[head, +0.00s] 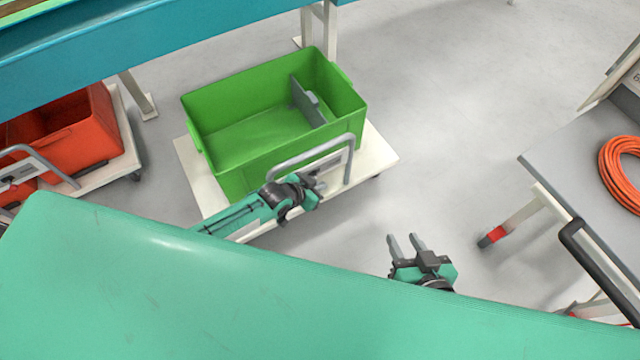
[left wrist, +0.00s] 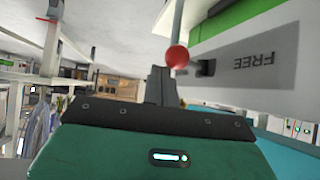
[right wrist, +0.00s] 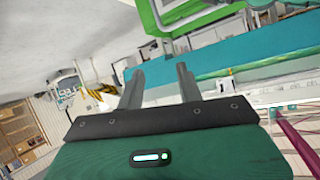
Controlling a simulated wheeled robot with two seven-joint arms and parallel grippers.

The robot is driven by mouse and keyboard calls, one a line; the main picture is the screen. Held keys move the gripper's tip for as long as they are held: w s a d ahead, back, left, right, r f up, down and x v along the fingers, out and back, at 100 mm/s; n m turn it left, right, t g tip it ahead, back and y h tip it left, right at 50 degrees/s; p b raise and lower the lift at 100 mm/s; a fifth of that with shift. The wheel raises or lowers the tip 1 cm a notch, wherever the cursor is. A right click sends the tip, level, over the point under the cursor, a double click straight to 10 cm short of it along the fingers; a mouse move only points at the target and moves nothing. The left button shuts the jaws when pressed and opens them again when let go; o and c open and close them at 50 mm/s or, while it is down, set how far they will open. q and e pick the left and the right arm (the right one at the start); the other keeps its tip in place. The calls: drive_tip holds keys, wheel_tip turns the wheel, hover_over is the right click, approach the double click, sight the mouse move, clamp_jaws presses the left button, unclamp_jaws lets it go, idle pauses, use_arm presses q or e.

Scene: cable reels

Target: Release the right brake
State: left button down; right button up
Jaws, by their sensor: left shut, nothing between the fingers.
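The brake lever shows in the left wrist view as a grey rod with a red ball knob (left wrist: 176,57). It is beside a grey panel (left wrist: 225,62) marked FREE on a white trolley (head: 377,155), whose green crate (head: 240,150) shows in the head view. My left gripper (head: 319,187) is shut and empty by the trolley's grey handle. In the left wrist view its fingers (left wrist: 160,75) are right at the knob; I cannot tell whether they touch. My right gripper (head: 404,238) is open and empty over the floor, away from the trolley.
A second trolley with a red crate (head: 80,130) stands at the left. A grey table (head: 570,165) with an orange cable coil (head: 622,170) is at the right. A blue beam (head: 150,45) crosses the top left. The floor between trolley and table is clear.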

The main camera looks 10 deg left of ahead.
drive_tip(key=shift+d, duration=0.1)
